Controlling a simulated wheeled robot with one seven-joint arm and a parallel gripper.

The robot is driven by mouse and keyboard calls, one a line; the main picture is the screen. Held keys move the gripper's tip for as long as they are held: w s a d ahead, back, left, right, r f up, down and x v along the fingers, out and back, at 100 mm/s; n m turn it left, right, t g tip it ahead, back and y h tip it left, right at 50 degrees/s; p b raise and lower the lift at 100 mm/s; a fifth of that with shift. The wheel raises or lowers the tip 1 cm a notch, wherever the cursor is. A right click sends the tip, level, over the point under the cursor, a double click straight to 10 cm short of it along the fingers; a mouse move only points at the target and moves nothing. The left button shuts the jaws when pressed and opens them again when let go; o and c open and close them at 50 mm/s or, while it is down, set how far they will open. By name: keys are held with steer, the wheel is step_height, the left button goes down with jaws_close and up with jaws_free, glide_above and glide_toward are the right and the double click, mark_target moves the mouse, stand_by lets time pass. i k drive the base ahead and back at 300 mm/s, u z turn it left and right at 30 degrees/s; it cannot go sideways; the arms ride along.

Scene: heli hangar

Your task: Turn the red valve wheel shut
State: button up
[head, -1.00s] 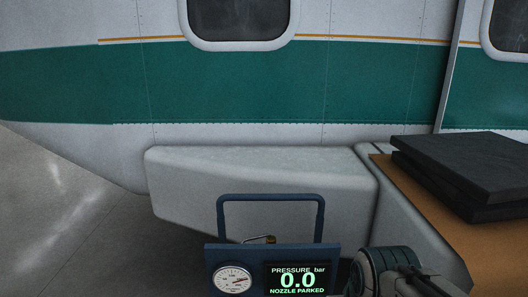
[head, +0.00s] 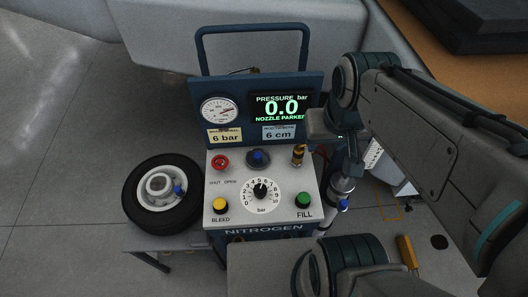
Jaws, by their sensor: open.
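The small red valve wheel (head: 220,162) sits on the light top panel of the nitrogen cart (head: 212,221), at its left rear, above a label reading SHUT and OPEN. It is seen from above and nothing covers it. My gripper (head: 322,125) is at the end of my arm, to the right of the pressure display, well right of the valve wheel and apart from it. It is open; its fingertips are hard to make out against my wrist.
The panel also holds a blue knob (head: 259,158), a brass nozzle (head: 298,154), a dial (head: 261,194), a yellow BLEED button (head: 220,205) and a green FILL button (head: 303,201). The display (head: 281,108) reads 0.0, NOZZLE PARKED. A tyred wheel (head: 126,197) lies left.

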mark_target(222, 166)
steer(key=k, duration=0.5)
steer(key=u, duration=0.8)
steer(key=i, duration=0.35)
steer(key=z, duration=0.05)
